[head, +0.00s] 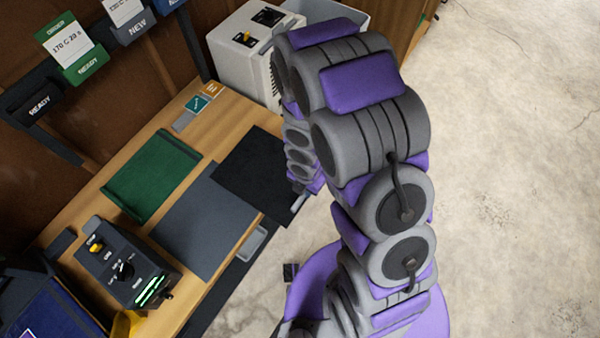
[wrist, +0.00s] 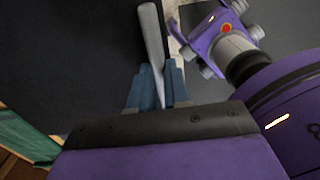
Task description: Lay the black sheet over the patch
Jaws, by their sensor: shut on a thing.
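The black sheet (head: 252,170) lies flat, its lower left edge meeting or overlapping a dark grey mat (head: 205,222) on the wooden bench. My gripper (wrist: 157,88) is shut on a pale grey bar (wrist: 152,35), which runs between its two blue fingers. In the head view the bar (head: 299,203) shows at the sheet's right side, beyond the bench edge; it seems joined to the sheet. My arm hides much of the gripper there. I cannot make out a patch for certain; it may be hidden beneath the sheet.
A green sheet (head: 152,175) lies on the bench (head: 228,112). A black control box (head: 125,262) with lit green bars stands at the near left. A white machine (head: 245,50) stands at the back. Open concrete floor (head: 510,200) lies to the right.

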